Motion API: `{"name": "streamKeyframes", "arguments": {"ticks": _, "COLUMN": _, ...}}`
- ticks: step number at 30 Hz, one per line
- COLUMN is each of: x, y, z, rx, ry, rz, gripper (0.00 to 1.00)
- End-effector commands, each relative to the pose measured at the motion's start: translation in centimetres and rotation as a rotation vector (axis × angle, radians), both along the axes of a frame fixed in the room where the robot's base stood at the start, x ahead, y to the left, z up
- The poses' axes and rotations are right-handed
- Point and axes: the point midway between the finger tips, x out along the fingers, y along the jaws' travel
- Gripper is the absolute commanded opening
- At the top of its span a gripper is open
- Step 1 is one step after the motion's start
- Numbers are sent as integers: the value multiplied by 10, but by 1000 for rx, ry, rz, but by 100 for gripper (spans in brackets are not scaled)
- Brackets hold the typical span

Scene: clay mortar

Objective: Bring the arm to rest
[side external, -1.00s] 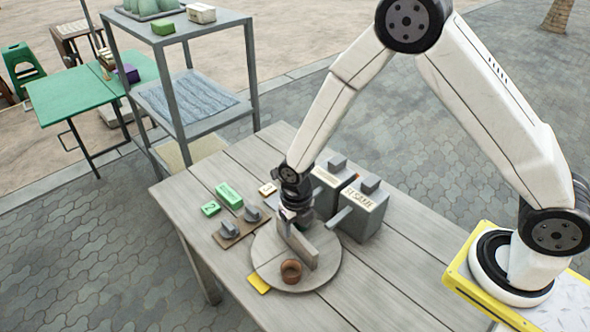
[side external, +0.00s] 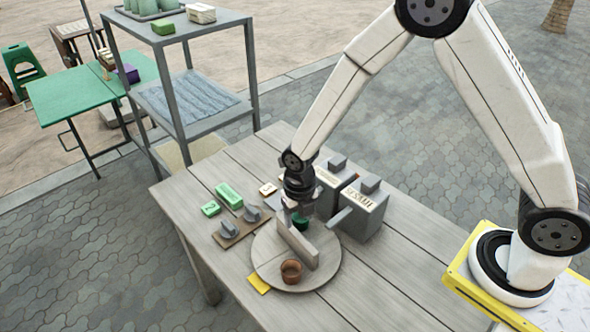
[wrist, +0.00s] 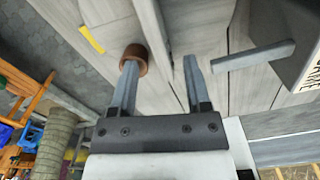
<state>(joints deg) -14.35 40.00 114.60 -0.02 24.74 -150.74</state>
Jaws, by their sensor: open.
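My gripper (wrist: 158,95) is open and empty in the wrist view, its two fingers spread apart. In the side view my gripper (side external: 299,206) hangs over the back part of a round grey board (side external: 317,281) on the table. A brown clay mortar (side external: 292,271) stands on the board in front of an upright grey divider (side external: 297,242). The mortar (wrist: 134,56) also shows in the wrist view, partly behind the left finger. A dark green cup-like thing (side external: 300,221) is on the far side of the divider, just below my gripper and partly hidden.
Two grey dispensers (side external: 358,210) with levers stand right of my gripper, one labelled SESAME. A panel with two knobs (side external: 240,225) and green blocks (side external: 228,194) lie to the left. A yellow tag (side external: 259,284) lies by the board. The table's front right (side external: 400,300) is clear.

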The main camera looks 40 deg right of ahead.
Motion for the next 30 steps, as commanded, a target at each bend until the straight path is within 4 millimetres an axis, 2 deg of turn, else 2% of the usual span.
{"name": "streamKeyframes", "arguments": {"ticks": 16, "x": -19, "y": -32, "z": 47, "rx": 44, "ry": -53, "rz": -789, "gripper": 62}}
{"name": "streamKeyframes", "arguments": {"ticks": 30, "x": -44, "y": -59, "z": 82, "rx": 116, "ry": -80, "rz": -1513, "gripper": 62}}
